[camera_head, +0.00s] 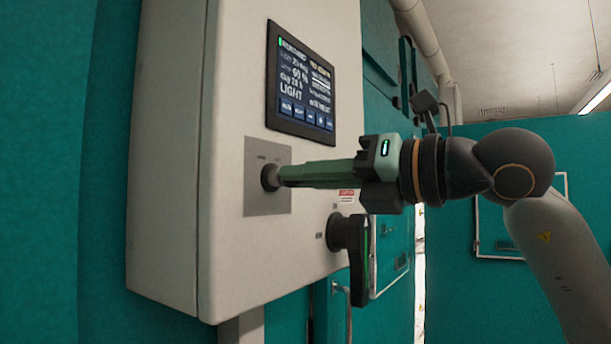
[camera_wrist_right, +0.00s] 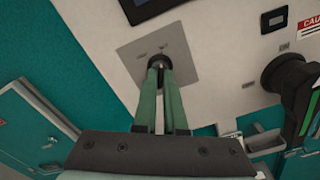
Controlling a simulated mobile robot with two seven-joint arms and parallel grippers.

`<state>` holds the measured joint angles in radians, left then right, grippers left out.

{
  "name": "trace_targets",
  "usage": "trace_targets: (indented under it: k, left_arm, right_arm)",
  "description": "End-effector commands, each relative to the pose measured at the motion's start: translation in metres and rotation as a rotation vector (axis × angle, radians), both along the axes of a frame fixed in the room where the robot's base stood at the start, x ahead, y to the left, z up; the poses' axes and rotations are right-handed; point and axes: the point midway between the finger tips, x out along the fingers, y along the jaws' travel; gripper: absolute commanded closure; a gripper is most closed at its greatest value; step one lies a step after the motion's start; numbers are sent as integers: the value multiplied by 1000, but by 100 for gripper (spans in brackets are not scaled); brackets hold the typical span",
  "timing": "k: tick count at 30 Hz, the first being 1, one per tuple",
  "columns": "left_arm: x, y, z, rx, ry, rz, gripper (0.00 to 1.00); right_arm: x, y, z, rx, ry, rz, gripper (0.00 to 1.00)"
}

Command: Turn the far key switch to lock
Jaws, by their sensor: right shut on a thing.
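The key switch (camera_head: 268,178) is a dark round knob on a grey square plate (camera_head: 268,203), on the front of a white control box (camera_head: 230,120). My right gripper (camera_head: 280,176) reaches in from the right with its long green fingers shut on the key switch. In the right wrist view the two fingertips (camera_wrist_right: 159,72) meet at the dark switch (camera_wrist_right: 160,60) on its plate (camera_wrist_right: 186,78). Small labels sit above the switch, too small to read. The fingers partly hide the switch, so I cannot tell its exact angle. My left gripper is not in view.
A display screen (camera_head: 301,82) sits above the switch plate. A black rotary handle (camera_head: 350,240) with a green stripe projects below and right of my fingers, with a caution label (camera_head: 347,196) above it. Teal walls and doors stand behind. Free room lies right of the box.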

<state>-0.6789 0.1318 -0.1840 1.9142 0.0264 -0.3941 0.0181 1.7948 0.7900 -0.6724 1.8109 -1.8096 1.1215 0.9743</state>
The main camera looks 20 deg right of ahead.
Motion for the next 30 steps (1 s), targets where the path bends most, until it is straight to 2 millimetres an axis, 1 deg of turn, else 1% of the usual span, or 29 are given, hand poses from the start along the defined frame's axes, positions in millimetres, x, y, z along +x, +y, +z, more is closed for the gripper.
trace_targets:
  k: [8, 30]
  left_arm:
    - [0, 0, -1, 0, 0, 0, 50]
    - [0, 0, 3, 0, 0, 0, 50]
  right_arm:
    - [0, 0, 0, -122, -96, -1, 100]
    - [0, 0, 1, -642, -503, -1, 100]
